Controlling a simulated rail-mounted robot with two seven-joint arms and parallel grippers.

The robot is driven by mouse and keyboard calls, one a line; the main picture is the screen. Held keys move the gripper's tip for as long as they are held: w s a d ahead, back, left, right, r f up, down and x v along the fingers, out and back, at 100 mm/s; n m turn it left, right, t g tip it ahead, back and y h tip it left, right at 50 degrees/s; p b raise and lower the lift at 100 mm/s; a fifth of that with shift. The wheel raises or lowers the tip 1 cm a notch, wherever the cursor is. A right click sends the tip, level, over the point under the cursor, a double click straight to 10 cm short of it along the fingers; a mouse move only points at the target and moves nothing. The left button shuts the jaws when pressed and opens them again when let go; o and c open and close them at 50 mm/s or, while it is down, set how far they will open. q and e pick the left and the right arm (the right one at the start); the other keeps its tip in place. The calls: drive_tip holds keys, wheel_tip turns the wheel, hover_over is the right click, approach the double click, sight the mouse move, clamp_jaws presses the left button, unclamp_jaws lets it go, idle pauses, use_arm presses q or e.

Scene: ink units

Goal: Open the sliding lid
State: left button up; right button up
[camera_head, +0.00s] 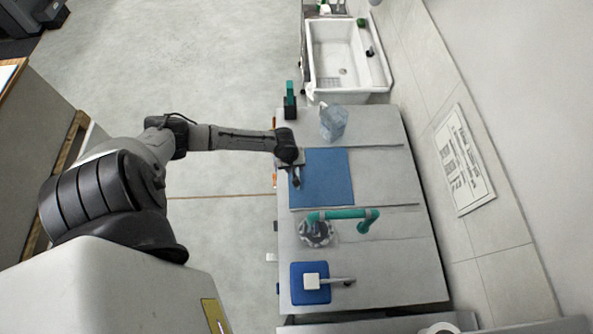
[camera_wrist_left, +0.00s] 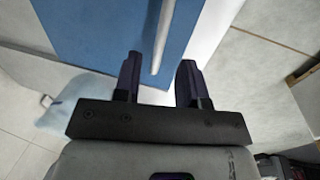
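A blue flat panel (camera_head: 325,178), which looks like the sliding lid, lies on the grey worktop. In the left wrist view the blue panel (camera_wrist_left: 100,30) fills the upper middle, with a slim silver bar handle (camera_wrist_left: 168,30) along its edge. My left gripper (camera_head: 294,176) is over the panel's left edge in the head view. In the left wrist view the left gripper (camera_wrist_left: 160,66) is open, with the near end of the bar between its two dark fingers and a gap on each side. Whether the fingers reach down around the bar I cannot tell. My right gripper is not in view.
A clear bluish container (camera_head: 333,122) stands above the panel in the head view. A teal-armed device (camera_head: 343,214) and a blue box with a silver lever (camera_head: 309,283) stand below it. A white sink (camera_head: 341,50) is at the top. The worktop's right side (camera_head: 385,180) is mostly clear.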

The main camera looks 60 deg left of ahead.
sight(297, 172)
use_arm(q)
drive_tip(key=shift+w+d+f, duration=0.1)
drive_tip(key=shift+w+f, duration=0.05)
drive_tip(key=shift+f, duration=0.8)
drive_tip(key=shift+w+d+f, duration=0.1)
drive_tip(key=shift+w+f, duration=0.05)
drive_tip(key=shift+f, duration=0.75)
drive_tip(key=shift+c, duration=0.2)
clamp_jaws()
